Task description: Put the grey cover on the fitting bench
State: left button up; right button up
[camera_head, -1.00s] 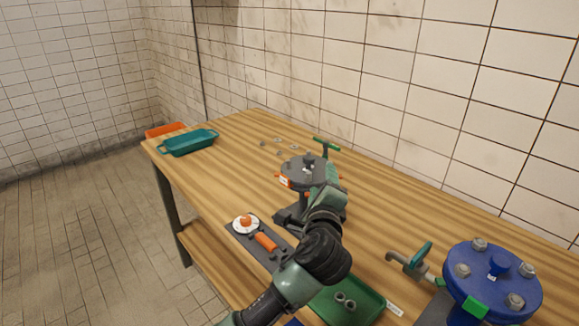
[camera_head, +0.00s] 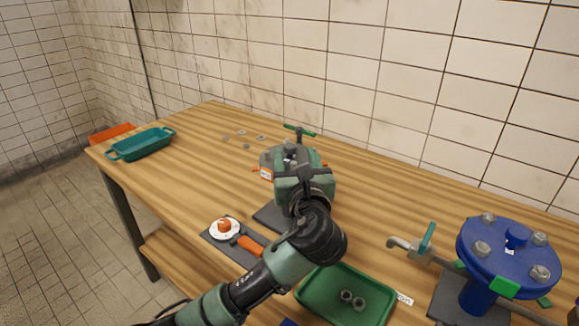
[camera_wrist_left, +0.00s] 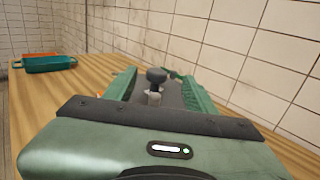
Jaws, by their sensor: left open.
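The grey cover (camera_head: 268,158), a round disc with a knob on top and orange and white marks at its rim, sits raised on a stand on the wooden bench (camera_head: 190,170). My left gripper (camera_head: 290,158) is over it from the near side and hides much of it. In the left wrist view the cover's dark knob (camera_wrist_left: 156,76) stands between the two open green fingers (camera_wrist_left: 158,88), with grey surface below it. I cannot tell whether the fingers touch it. My right gripper is not in view.
A blue flanged fitting (camera_head: 510,250) with bolts stands at the right, beside a green-handled valve (camera_head: 427,240). A green tray (camera_head: 320,288) holds nuts. A dark mat (camera_head: 215,240) carries a white disc and orange tool. Teal (camera_head: 142,144) and orange (camera_head: 112,132) trays are far left.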

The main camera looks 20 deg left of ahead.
aim_at(292, 149)
pick_arm(q)
jog(key=w+a+b, duration=0.1)
jog(key=w+b, duration=0.1)
jog(key=w, duration=0.1)
jog(key=shift+a+f, duration=0.4)
jog(key=shift+w, duration=0.15)
jog(key=shift+r, duration=0.2)
jog(key=shift+c, duration=1)
grip_shut()
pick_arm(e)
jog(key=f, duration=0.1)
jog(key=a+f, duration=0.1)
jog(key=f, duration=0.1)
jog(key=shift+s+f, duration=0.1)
pick_arm(q)
jog(key=shift+r, duration=0.15)
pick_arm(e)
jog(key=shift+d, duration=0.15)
